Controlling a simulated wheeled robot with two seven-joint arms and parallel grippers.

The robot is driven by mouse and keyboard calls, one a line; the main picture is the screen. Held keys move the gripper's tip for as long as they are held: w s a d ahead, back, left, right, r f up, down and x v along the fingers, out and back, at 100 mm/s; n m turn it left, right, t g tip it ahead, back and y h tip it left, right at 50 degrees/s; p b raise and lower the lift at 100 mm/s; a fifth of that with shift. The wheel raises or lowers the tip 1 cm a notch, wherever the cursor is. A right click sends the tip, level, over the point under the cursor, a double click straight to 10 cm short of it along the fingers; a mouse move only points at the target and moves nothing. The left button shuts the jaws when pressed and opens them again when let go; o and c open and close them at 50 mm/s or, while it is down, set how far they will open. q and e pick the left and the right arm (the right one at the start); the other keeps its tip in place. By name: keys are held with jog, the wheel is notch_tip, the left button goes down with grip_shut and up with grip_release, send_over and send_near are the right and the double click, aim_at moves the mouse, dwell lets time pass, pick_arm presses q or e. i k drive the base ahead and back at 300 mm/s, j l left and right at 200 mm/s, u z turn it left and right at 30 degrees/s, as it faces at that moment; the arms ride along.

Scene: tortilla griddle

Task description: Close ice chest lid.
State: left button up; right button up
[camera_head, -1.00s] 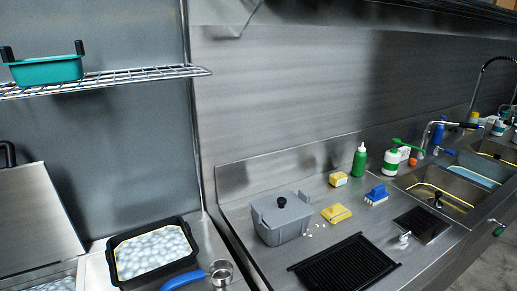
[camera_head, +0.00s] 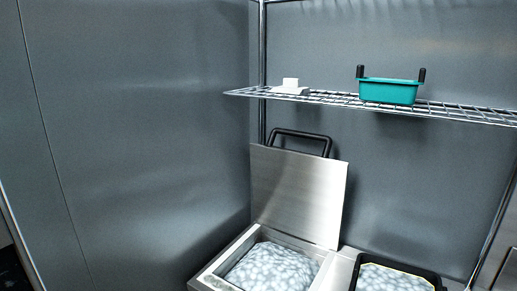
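The ice chest (camera_head: 212,277) is a steel bin at the bottom middle of the head view, filled with pale, rounded ice (camera_head: 272,268). Its steel lid (camera_head: 298,194) stands open, raised at the back of the bin and leaning toward the wall. A black bar handle (camera_head: 303,135) is on the lid's upper edge. The near part of the chest is cut off by the frame's bottom edge. Neither of my grippers shows in this view.
A black tray (camera_head: 437,276) with ice sits just right of the chest. A wire shelf (camera_head: 450,109) above holds a teal pan (camera_head: 388,92) with black handles and a small white item (camera_head: 290,86). A bare metal wall (camera_head: 130,130) stands at left.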

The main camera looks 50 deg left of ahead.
aim_at(302, 195)
jog(key=u, duration=1.25)
